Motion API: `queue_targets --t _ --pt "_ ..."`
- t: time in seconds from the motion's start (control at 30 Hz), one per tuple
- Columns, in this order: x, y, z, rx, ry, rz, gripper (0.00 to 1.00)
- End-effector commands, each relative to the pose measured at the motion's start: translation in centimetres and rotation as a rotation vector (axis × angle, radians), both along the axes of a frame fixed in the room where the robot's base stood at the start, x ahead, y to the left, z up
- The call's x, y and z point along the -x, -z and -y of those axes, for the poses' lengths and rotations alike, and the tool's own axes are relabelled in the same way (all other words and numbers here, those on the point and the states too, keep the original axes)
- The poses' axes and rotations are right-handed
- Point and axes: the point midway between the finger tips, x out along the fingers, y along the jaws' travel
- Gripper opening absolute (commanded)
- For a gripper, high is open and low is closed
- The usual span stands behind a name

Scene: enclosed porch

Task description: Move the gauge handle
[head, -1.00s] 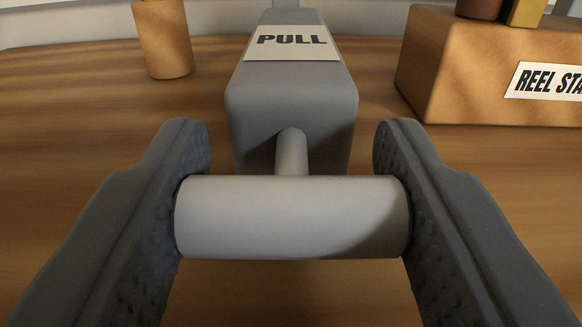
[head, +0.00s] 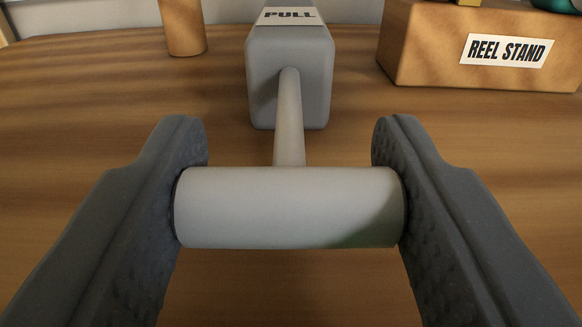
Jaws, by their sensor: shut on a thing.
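The gauge handle (head: 288,208) is a pale grey horizontal cylinder in the lower middle of the head view. My gripper (head: 290,205) is shut on it, with one dark finger pressed against each end. A thin grey rod (head: 289,115) runs from the handle back into the front face of the grey gauge body (head: 262,62). A white label (head: 288,16) reading "PULL" lies on top of the body. A long stretch of the rod shows between handle and body.
A wooden block (head: 430,60) labelled "REEL STAND" stands at the back right, with items on it cut off by the frame. A wooden cylinder (head: 184,28) stands at the back left. The wooden tabletop (head: 90,95) is clear around the handle.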

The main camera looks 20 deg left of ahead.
Motion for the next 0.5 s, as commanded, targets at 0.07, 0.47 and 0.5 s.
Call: queue_targets --t 0.07,0.47,0.5 --pt "0.11 0.13 -0.15 0.001 -0.004 -0.003 0.5" --pt "-0.01 0.2 -0.1 0.0 -0.002 -0.004 0.69" --pt "-0.01 0.2 -0.09 0.0 -0.002 -0.004 0.69"
